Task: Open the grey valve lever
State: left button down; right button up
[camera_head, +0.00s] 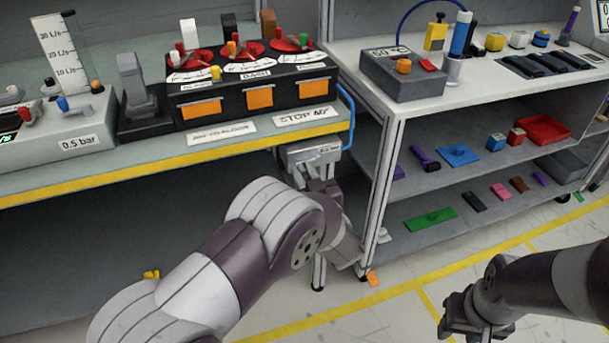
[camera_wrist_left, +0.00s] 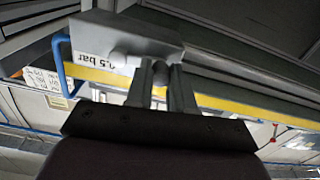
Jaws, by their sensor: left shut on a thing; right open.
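A grey box (camera_head: 308,153) with a small label hangs under the front edge of the dashboard table. It also shows in the left wrist view (camera_wrist_left: 120,38), with a label ending in "5 bar". My left gripper (camera_head: 318,172) is at this box, below the table edge. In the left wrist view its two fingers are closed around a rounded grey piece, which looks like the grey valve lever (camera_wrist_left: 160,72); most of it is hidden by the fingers. My right gripper (camera_head: 463,322) is open and empty, low over the floor at the lower right.
The dashboard table (camera_head: 60,190) has a yellow front edge. A blue hose (camera_head: 350,118) runs down its right end. A shelf rack (camera_head: 384,160) with several small objects stands close on the right. Another upright grey lever (camera_head: 134,85) stands on a black base on the table.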

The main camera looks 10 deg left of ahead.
pick_arm(q)
jog(key=w+d+f+n+b, duration=0.2)
jog(key=d+f+n+b, duration=0.2)
jog(key=n+b, duration=1.1)
jog(key=shift+w+f+n, duration=0.35)
jog(key=shift+w+n, duration=0.05)
jog(key=shift+n, duration=0.5)
jog(key=c, duration=1)
grip_release()
jog(key=shift+r, duration=0.1)
